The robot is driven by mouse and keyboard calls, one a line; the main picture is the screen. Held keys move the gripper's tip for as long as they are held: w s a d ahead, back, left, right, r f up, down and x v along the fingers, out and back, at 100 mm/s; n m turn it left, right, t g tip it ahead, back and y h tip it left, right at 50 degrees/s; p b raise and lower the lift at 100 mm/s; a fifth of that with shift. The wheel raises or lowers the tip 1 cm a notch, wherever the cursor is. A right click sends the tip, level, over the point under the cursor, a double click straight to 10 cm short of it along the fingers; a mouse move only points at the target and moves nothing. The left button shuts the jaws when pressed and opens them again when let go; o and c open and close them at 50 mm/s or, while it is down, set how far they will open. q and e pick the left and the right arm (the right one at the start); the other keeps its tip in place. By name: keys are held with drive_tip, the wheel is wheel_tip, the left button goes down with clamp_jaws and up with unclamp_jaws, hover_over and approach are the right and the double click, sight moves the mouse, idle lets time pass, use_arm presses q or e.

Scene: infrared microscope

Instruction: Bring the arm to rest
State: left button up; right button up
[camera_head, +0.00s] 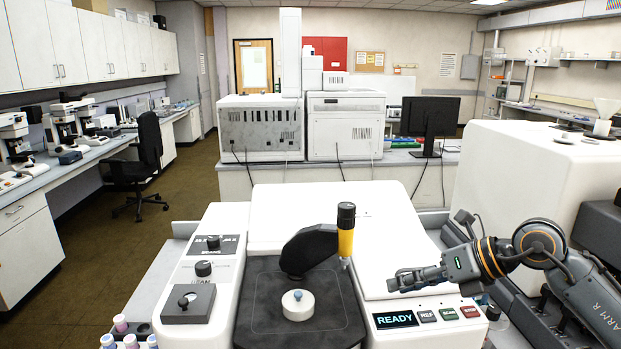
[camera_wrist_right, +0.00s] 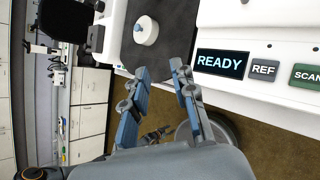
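My right arm (camera_head: 545,245) comes in from the right in the head view. Its gripper (camera_head: 402,281) hangs over the right front of the white microscope, just above the panel with the READY display (camera_head: 395,319). In the right wrist view the two fingers of the gripper (camera_wrist_right: 160,75) stand apart with nothing between them, so it is open and empty. The READY display (camera_wrist_right: 221,63) lies to their right there. My left gripper does not show in the head view.
The white microscope body (camera_head: 335,213) carries a dark stage (camera_head: 265,320) with a small white, blue-topped piece (camera_head: 298,304). A yellow and black knob post (camera_head: 346,232) stands above it. Several capped vials (camera_head: 121,323) stand at the front left. A white box-shaped unit (camera_head: 520,175) is behind my right arm.

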drive_tip(key=s+a+r+m+t+y, duration=0.4)
drive_tip(key=a+r+m+t+y, duration=0.25)
drive_tip(key=a+y, duration=0.35)
drive_tip(key=w+d+f+m+t+h, duration=0.1)
drive_tip(key=d+f+m+t+h, duration=0.1)
drive_tip(key=d+m+t+h, duration=0.6)
drive_tip(key=w+d+f+m+t+h, duration=0.1)
drive_tip(key=f+m+t+h, duration=0.3)
drive_tip(key=m, duration=0.7)
drive_tip(key=s+d+f+m+g+h, duration=0.3)
drive_tip(key=d+f+m+g+h, duration=0.25)
drive_tip(key=f+m+h, duration=0.35)
drive_tip(key=s+a+f+m+g+y, duration=0.15)
drive_tip(key=s+f+m+g, duration=0.25)
drive_tip(key=s+f+g, duration=1.6)
drive_tip(key=s+f+t, duration=0.2)
drive_tip(key=s+f, duration=0.2)
drive_tip(key=f, duration=1.1)
drive_tip(key=s+f+t, duration=0.2)
drive_tip(key=s+f, duration=0.1)
drive_tip(key=f, duration=1.2)
drive_tip(key=s+d+f+g, duration=0.1)
drive_tip(key=s+d+f, duration=0.2)
drive_tip(key=s+f, duration=1.1)
drive_tip(key=shift+s+d+f+n, duration=0.15)
drive_tip(key=shift+s+f+n, duration=0.2)
drive_tip(key=shift+s, duration=0.85)
